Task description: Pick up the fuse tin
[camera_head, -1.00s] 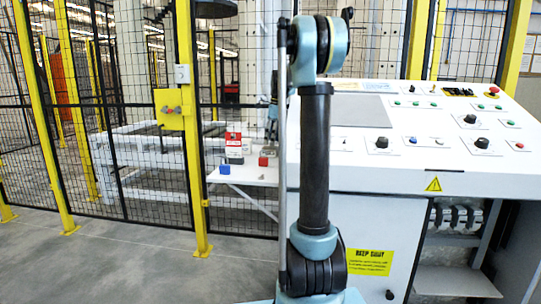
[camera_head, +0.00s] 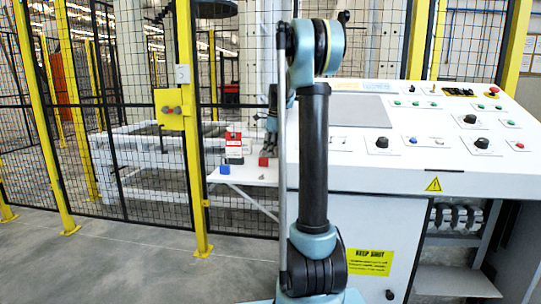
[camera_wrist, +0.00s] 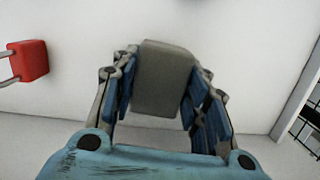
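A grey box-shaped tin (camera_wrist: 163,80), which I take for the fuse tin, stands out between my fingers in the wrist view. My gripper (camera_wrist: 160,85) has one blue-padded finger on each side of it, very close to its sides. I cannot tell whether the pads press on it. In the head view my gripper (camera_head: 270,143) is low over the small white table beside the console. The tin cannot be made out there.
A red padlock (camera_wrist: 29,61) lies left of my gripper; it also shows in the head view (camera_head: 263,161). A blue block (camera_head: 224,169) and a red-and-black box (camera_head: 233,147) are on the white table (camera_head: 240,177). The control console (camera_head: 400,165) stands close on the right, mesh fence behind.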

